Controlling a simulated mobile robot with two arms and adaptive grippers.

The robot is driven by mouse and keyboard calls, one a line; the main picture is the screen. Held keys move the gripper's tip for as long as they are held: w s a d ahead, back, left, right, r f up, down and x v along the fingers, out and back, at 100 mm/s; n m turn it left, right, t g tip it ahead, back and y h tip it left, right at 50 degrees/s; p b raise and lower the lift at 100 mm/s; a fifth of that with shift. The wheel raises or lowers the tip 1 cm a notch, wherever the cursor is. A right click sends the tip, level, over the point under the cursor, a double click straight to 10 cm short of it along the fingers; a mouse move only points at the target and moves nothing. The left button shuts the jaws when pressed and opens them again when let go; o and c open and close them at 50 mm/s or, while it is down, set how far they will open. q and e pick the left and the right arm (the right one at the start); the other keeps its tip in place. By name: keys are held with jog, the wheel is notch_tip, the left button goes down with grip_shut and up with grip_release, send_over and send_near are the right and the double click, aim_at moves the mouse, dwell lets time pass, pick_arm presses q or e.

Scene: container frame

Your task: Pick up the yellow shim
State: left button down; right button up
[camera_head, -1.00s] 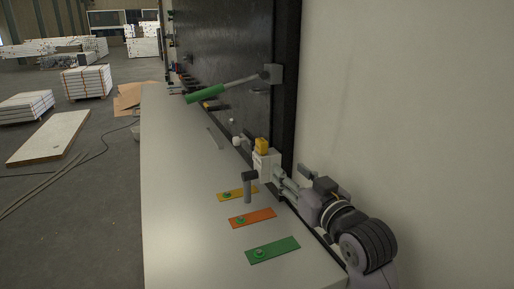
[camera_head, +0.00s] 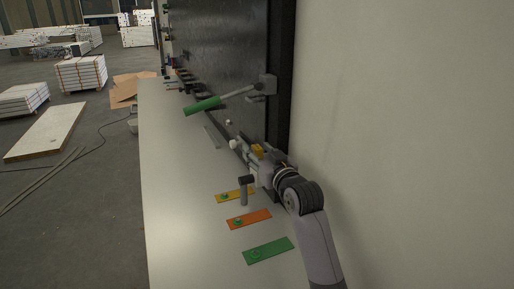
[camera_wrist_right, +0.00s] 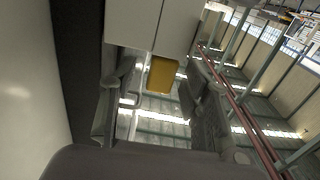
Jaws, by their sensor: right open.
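The yellow shim (camera_head: 232,196), a thin flat plate with a small green knob, lies on the pale bench top, furthest of a row of three shims. My right gripper (camera_head: 256,160) is beyond and to the right of the shim in the head view, beside the bench's wall side. It is open. In the right wrist view, my open fingers (camera_wrist_right: 155,98) are on either side of a yellow block (camera_wrist_right: 162,75) below a white box. The shim does not show there. My left gripper is not in view.
An orange shim (camera_head: 250,219) and a green shim (camera_head: 269,251) lie nearer on the bench (camera_head: 185,215). A green-handled lever (camera_head: 204,105) sticks out from the dark panel. The bench's left half is clear. A plain wall (camera_head: 400,140) stands right.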

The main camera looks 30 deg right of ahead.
jog(key=shift+w+f, duration=0.15)
jog(key=shift+w, duration=0.6)
jog(key=shift+d, duration=0.1)
jog(key=shift+c, duration=0.3)
grip_shut()
